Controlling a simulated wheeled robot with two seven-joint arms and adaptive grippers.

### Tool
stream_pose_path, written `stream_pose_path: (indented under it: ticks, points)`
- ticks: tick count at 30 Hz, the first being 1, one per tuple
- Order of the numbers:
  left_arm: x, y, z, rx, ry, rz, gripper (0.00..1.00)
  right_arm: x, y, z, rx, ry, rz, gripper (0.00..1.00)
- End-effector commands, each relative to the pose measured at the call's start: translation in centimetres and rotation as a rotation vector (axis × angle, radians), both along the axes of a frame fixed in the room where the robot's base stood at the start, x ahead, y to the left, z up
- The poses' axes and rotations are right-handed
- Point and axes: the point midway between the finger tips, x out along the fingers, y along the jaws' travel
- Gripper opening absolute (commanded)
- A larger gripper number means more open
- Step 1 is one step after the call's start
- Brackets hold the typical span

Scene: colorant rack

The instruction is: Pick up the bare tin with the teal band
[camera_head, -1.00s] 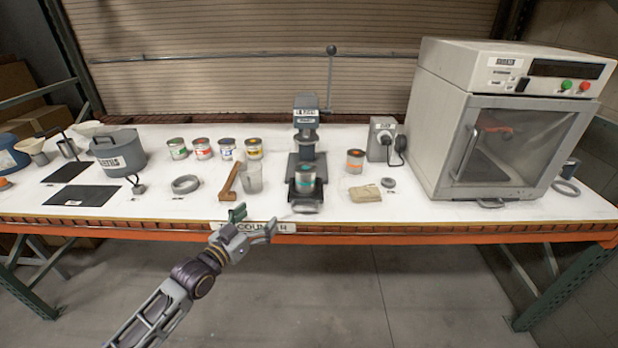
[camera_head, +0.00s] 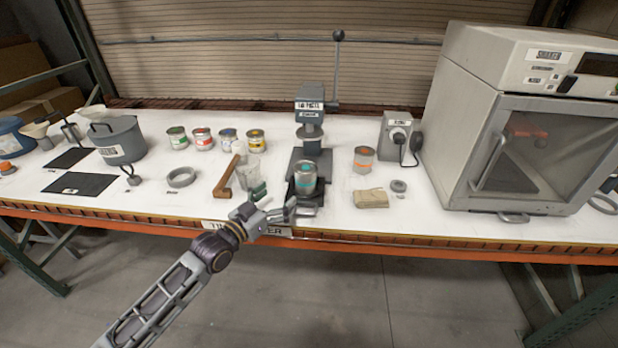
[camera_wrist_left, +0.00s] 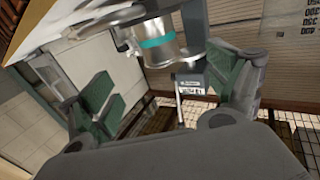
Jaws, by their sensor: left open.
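The bare tin with the teal band (camera_head: 305,178) stands upright on the base of the grey press, under its head. In the left wrist view the tin (camera_wrist_left: 158,45) shows ahead, beyond the fingers, with its teal band clear. My left gripper (camera_head: 275,200) is open and empty. It is at the table's front edge, just left of and in front of the tin, apart from it. In the left wrist view the green finger pads (camera_wrist_left: 165,95) stand wide apart. My right gripper is not in view.
The press (camera_head: 310,118) rises behind and above the tin. A clear beaker (camera_head: 249,172) and a wooden-handled tool (camera_head: 227,176) stand left of it. A tin with an orange band (camera_head: 363,160), a folded cloth (camera_head: 371,199) and a large oven (camera_head: 530,130) are to the right.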

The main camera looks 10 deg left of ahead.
Motion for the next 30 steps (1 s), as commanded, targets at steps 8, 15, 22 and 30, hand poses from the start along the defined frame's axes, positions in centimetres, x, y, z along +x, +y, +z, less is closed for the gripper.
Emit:
stream_pose_path:
  ticks: [8,15,22,30]
  points:
    - [0.0,0.0,0.0,0.000,0.000,0.000,0.90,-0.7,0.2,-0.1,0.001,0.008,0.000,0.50]
    - [0.8,-0.4,0.0,-0.001,0.000,0.001,0.90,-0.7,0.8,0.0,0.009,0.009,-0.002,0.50]
    - [2.2,-1.3,0.1,-0.002,-0.001,0.000,0.90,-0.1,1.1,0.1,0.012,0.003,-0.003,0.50]
    - [4.2,-2.4,0.0,-0.001,0.000,0.001,0.90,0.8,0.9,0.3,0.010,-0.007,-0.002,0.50]
